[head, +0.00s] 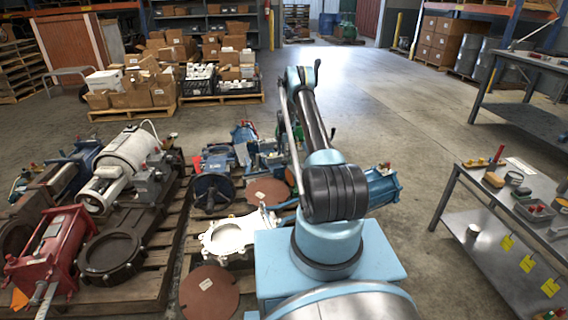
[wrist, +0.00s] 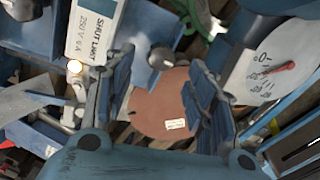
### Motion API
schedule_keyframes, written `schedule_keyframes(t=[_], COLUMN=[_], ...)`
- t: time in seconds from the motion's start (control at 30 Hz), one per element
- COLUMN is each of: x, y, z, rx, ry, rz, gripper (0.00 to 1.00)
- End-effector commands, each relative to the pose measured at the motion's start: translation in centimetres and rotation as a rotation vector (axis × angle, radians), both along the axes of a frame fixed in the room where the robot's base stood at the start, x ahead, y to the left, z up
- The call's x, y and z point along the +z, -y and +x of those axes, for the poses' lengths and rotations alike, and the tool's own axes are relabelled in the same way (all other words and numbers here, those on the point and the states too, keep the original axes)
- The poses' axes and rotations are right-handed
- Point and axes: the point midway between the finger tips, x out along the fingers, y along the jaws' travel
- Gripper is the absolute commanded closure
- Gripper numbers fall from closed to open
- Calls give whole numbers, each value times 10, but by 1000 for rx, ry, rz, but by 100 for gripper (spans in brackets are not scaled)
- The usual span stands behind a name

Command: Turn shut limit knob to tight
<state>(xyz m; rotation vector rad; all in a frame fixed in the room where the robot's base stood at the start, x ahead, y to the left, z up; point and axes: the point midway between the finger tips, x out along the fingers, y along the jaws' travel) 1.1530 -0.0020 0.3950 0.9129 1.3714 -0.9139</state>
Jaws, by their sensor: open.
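A white label reading "SHUT LIMIT 250 V 6 A" (wrist: 95,30) is on a blue box at the upper left of the wrist view. A small round grey knob (wrist: 160,57) sits on a blue face to the right of that label. My gripper (wrist: 159,72) is open and empty, with one finger on each side of the knob in the picture. I cannot tell whether the fingers touch it or how far off it is. Any tight marking is not readable. In the head view my arm reaches over the pallet, and the gripper is not clearly visible.
A white dial with a red pointer (wrist: 280,70) stands close right of the fingers. A reddish-brown disc (wrist: 160,105) lies below. Pallets of valves and actuators (head: 130,200) crowd the left. A workbench (head: 480,210) stands right, with clear floor beyond.

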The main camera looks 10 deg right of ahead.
Motion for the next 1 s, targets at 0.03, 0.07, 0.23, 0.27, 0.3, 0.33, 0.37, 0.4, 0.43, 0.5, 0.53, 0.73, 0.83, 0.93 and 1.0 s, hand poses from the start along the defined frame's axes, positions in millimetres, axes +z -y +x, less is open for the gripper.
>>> schedule_keyframes(t=[0.03,0.07,0.23,0.27,0.3,0.33,0.37,0.4,0.43,0.5,0.53,0.73,0.83,0.93,1.0], x=[-9,-13,-35,-38,-41,-43,-44,-46,-47,-49,-50,-50,-50,-50,-50], y=[0,0,0,0,0,0,0,0,0,0,0,0,0,0,0], z=[0,0,0,0,0,0,0,0,0,0,0,0,0,0,0], rx=[0,0,0,0,0,0,0,0,0,0,0,0,0,0,0], ry=[0,0,0,0,0,0,0,0,0,0,0,0,0,0,0], rz=[0,0,0,0,0,0,0,0,0,0,0,0,0,0,0], gripper=[49,49,49,49,49,49,49,49,49,49,49,49,63,85,94])
